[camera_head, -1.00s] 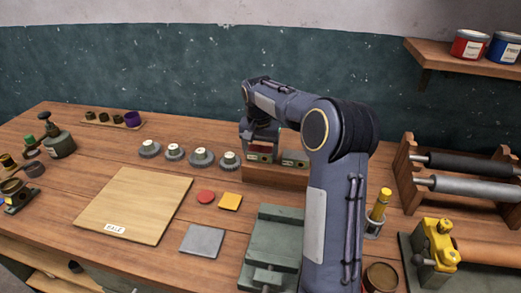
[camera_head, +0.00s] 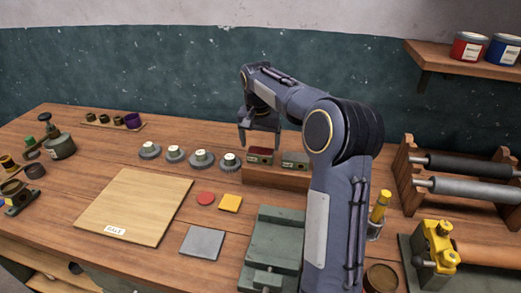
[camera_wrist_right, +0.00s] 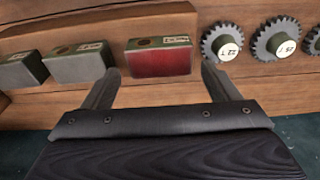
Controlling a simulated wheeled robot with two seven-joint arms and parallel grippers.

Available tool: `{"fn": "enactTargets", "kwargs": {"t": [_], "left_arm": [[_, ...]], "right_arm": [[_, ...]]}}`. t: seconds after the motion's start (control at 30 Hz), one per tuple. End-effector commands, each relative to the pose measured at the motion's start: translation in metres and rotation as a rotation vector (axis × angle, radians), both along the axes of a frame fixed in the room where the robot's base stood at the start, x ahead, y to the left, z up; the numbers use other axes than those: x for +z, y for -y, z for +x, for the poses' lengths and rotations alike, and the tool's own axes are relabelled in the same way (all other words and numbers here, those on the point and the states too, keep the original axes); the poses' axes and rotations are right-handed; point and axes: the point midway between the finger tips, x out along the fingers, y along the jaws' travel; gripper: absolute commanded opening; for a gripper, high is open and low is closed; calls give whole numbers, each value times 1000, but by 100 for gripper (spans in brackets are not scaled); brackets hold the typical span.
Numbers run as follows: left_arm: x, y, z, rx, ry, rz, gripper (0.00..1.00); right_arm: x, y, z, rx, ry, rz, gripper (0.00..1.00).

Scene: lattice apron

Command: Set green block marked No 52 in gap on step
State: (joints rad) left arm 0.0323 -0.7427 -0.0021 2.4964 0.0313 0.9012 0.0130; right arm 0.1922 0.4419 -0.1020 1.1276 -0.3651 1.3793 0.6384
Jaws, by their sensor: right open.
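A block with a dark red side and a grey-green top (camera_head: 260,155) sits on the wooden step (camera_head: 262,175). It also shows in the right wrist view (camera_wrist_right: 160,62), with a label too small to read. Two grey-green blocks (camera_wrist_right: 80,65) (camera_wrist_right: 22,70) stand in a row beside it; one shows in the head view (camera_head: 295,160). No number 52 is legible, and the gap cannot be told for certain. My right gripper (camera_head: 260,142) is open and empty, fingers spread on either side of the red-sided block, apart from it. My left gripper is out of view.
Several grey gears (camera_head: 201,159) stand left of the step. A wooden board (camera_head: 135,205), red disc (camera_head: 206,198), yellow square (camera_head: 230,203) and grey plate (camera_head: 202,242) lie in front. A green vise-like block (camera_head: 275,245) and rollers (camera_head: 465,165) stand right.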

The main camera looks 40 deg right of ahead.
Motion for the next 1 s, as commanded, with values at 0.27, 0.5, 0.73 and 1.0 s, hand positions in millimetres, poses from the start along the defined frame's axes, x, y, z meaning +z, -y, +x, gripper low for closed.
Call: {"fn": "enactTargets", "kwargs": {"t": [0.27, 0.5, 0.73, 1.0], "left_arm": [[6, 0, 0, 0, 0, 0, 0], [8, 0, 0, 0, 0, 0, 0], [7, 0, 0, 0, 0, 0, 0], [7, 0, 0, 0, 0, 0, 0]], "right_arm": [[58, -5, -4, 1, 2, -1, 82], [76, -7, -6, 1, -1, -1, 82], [77, -7, -6, 1, -1, 0, 82], [76, -7, -6, 1, -1, 0, 82]]}}
